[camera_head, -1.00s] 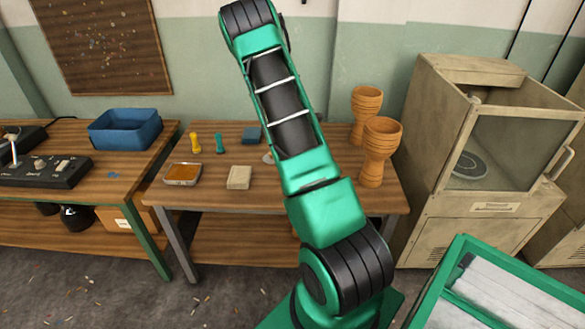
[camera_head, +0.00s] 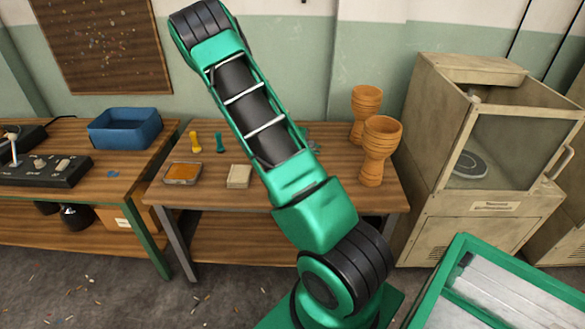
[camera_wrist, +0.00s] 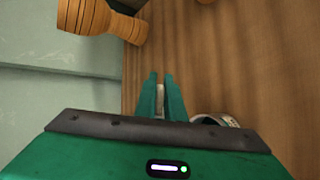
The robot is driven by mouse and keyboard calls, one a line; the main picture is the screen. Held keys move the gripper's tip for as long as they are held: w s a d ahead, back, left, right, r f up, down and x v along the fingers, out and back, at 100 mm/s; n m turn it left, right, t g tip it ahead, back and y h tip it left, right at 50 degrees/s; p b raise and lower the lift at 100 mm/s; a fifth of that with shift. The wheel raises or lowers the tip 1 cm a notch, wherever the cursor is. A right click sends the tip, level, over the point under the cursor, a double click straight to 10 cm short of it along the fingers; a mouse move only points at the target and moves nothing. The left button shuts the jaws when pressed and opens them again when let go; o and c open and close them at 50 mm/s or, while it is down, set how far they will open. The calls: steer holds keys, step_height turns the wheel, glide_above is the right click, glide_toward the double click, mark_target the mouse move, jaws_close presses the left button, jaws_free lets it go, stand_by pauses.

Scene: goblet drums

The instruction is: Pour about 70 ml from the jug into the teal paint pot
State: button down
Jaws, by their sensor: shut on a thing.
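My gripper (camera_wrist: 161,98) shows in the wrist view, its two teal fingers close together on a narrow pale piece (camera_wrist: 160,101). I cannot tell for sure whether this piece belongs to the jug. A round thing with a pale rim and dark inside (camera_wrist: 216,121) shows just right of the fingers, partly hidden by my gripper's body. In the head view my arm hides the gripper and the middle of the table. No jug or teal paint pot can be made out clearly there. A small teal upright piece (camera_head: 220,142) stands beside a yellow one (camera_head: 195,142).
Two wooden goblet drums (camera_head: 380,150) (camera_head: 366,112) stand at the table's right end. A tray with orange content (camera_head: 183,173) and a pale block (camera_head: 239,176) lie at the front left. A blue bin (camera_head: 125,128) is on the left table. A cabinet (camera_head: 480,165) stands right.

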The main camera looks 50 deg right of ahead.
steer(key=shift+r+h, duration=0.25)
steer(key=shift+h, duration=0.35)
steer(key=shift+a+r, duration=0.1)
steer(key=shift+s+a+f+m+t+h, duration=0.1)
steer(key=shift+f+m+t+h, duration=0.35)
steer(key=shift+h, duration=0.55)
steer(key=shift+s+a+r+m+t+h, duration=0.1)
steer(key=shift+r+m+t+h, duration=0.2)
steer(key=shift+r+h, duration=0.7)
stand_by(0.5)
steer(key=shift+s+a+r+m+h, duration=0.1)
steer(key=shift+a+r+m+h, duration=0.1)
steer(key=shift+r+m+h, duration=0.3)
stand_by(0.8)
steer(key=shift+r, duration=0.15)
steer(key=shift+d+f+n+y, duration=0.25)
steer(key=shift+f+n+y, duration=0.1)
steer(key=shift+y, duration=0.35)
steer(key=shift+d+f+n+y, duration=0.1)
steer(key=shift+f+n+y, duration=0.2)
steer(key=shift+f+y, duration=0.5)
